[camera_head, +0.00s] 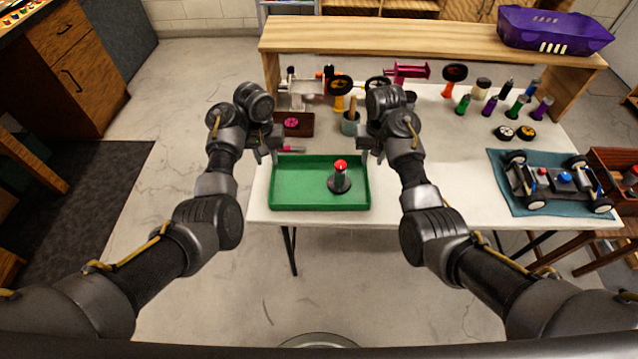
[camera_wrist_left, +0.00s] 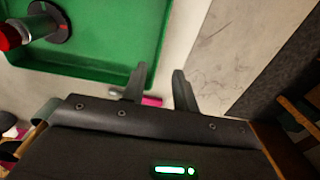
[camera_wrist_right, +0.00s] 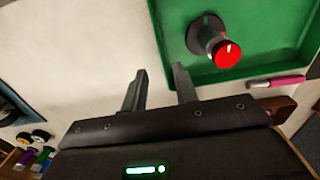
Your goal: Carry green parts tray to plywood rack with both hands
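The green parts tray (camera_head: 290,203) lies on the white table's front left part. A red-topped part on a dark round base (camera_head: 341,178) stands in its right half. My left gripper (camera_head: 265,157) is open at the tray's back left corner; in the left wrist view (camera_wrist_left: 160,85) one finger overlaps the tray corner and the other is outside. My right gripper (camera_head: 371,157) is open at the back right corner; in the right wrist view (camera_wrist_right: 160,88) one finger is near the tray wall and the other outside. Contact cannot be told. The plywood rack (camera_head: 400,38) stands along the table's back.
A purple basket (camera_head: 553,31) occupies the rack's right end; the rest of its top is clear. A pink marker (camera_head: 291,149) lies behind the tray. Bottles, tools and wheels stand under and before the rack. A racecar chassis (camera_head: 562,182) sits on a blue mat at right.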

